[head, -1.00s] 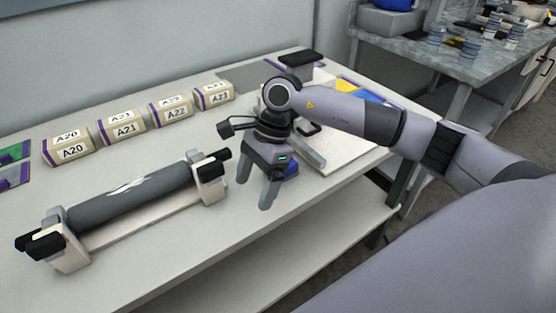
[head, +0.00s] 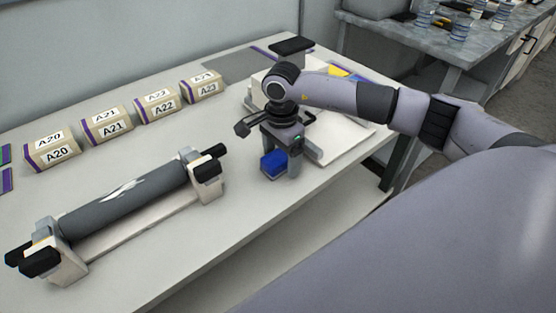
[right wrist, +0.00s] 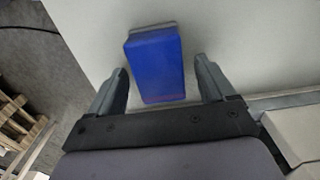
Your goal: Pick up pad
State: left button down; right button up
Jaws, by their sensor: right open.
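The pad is a blue block (head: 272,165) on the white table, near its front edge in the head view. It also shows in the right wrist view as a blue rectangle (right wrist: 155,65) with a thin grey strip along its far end. My right gripper (head: 278,172) is open and points down at the pad. In the right wrist view the gripper's two fingers (right wrist: 157,85) stand on either side of the pad, with a gap on each side. My left gripper is not in the head view.
A dark roll (head: 125,200) lies in a white stand on the table's left. Several labelled boxes, such as A22 (head: 157,107), line the back. A white board-like piece (head: 345,140) is just right of the gripper. A second table (head: 400,35) stands at the back right.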

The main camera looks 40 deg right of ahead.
aim_at(281, 154)
jog(key=c, duration=1.1)
jog(key=shift+r, duration=0.1)
notch_tip(281, 154, up, 20)
jog(key=shift+f+b, duration=0.1)
jog(key=shift+b, duration=0.25)
